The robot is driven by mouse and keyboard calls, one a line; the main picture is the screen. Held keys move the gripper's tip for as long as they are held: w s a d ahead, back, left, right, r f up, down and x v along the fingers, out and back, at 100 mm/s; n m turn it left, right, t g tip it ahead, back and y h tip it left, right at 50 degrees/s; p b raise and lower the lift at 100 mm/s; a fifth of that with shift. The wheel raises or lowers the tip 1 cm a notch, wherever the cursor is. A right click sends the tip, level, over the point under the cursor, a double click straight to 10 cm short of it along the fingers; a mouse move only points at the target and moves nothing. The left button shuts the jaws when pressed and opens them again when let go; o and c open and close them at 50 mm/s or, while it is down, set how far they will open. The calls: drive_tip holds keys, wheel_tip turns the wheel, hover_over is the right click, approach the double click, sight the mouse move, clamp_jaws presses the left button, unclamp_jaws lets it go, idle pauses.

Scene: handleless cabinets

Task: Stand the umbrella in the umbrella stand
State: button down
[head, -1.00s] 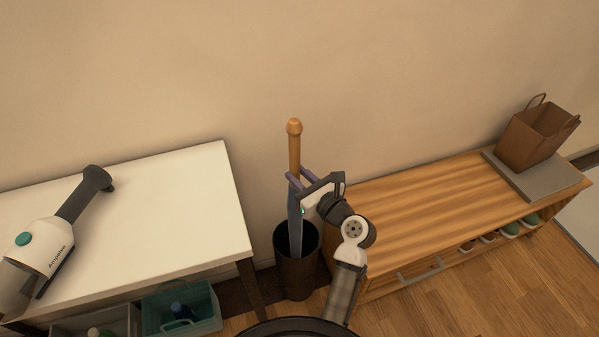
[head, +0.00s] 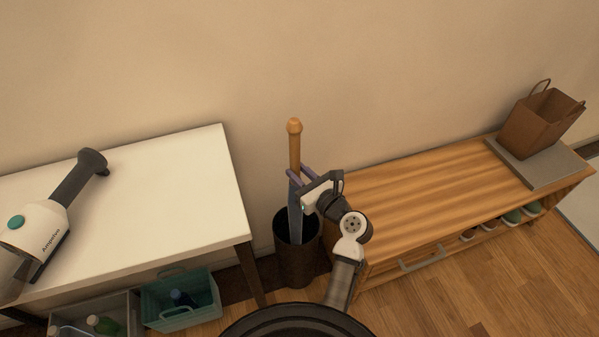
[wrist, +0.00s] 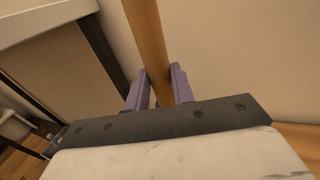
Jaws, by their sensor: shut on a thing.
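The umbrella (head: 295,150) has a wooden handle and a folded blue-grey canopy. It stands upright in the head view, with its lower part inside the dark round umbrella stand (head: 297,266). My gripper (head: 297,177) is shut on the umbrella's handle just above the canopy. In the wrist view, the wooden handle (wrist: 148,40) runs between the two purple fingers of my gripper (wrist: 158,88). The umbrella's tip is hidden inside the stand, so I cannot tell whether it touches the bottom.
A white table (head: 130,200) with a handheld vacuum (head: 55,220) stands left of the stand. Bins (head: 180,312) sit below it. A wooden shoe bench (head: 430,205) with a brown bag (head: 540,125) is at right. The wall is close behind.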

drive_tip(key=c, duration=1.1)
unclamp_jaws()
drive_tip(key=shift+s, duration=0.1)
drive_tip(key=v, duration=1.3)
drive_tip(key=shift+s+d+b, duration=0.25)
drive_tip(key=shift+b, duration=0.05)
